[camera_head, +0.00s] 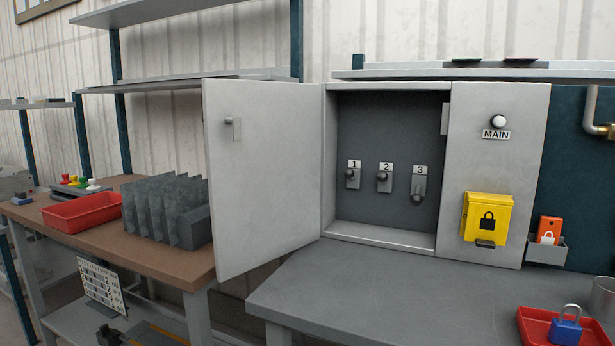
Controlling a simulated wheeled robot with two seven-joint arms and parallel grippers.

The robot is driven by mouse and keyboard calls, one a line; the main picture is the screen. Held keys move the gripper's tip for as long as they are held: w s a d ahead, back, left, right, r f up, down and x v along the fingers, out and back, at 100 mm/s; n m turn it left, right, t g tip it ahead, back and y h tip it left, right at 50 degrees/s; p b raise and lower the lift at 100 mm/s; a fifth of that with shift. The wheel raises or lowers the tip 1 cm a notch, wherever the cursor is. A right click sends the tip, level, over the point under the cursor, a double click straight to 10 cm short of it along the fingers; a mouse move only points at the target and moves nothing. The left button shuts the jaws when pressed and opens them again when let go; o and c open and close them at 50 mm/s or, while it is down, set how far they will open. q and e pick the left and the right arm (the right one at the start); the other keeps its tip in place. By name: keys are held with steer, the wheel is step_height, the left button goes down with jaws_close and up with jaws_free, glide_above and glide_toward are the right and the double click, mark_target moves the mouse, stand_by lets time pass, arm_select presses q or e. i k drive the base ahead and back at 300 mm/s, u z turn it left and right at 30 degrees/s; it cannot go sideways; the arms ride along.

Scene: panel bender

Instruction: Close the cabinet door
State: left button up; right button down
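The cabinet (394,238) is a light grey metal box standing behind a grey bench. Its door (262,180) is hinged on the left side of the opening and stands wide open, swung out to the left. A small handle (235,128) sits near the door's free edge. The dark interior (385,125) is exposed and holds three toggle switches labelled 1, 2 and 3 (419,185). Neither of my grippers shows in the head view.
The grey bench top (400,300) in front of the cabinet is mostly clear. A red tray (530,326) with a blue padlock (565,328) lies at its right. A yellow lock box (487,217) is on the right panel. Grey folded parts (165,212) stand on the brown bench, near the door.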

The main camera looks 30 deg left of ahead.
mark_target(264, 187)
steer(key=z, duration=2.95)
steer(key=k, duration=2.8)
steer(key=u, duration=1.35)
steer(key=k, duration=1.1)
steer(key=z, duration=1.05)
steer(key=i, duration=0.7)
steer(key=u, duration=0.85)
steer(key=i, duration=0.7)
steer(key=u, duration=0.3)
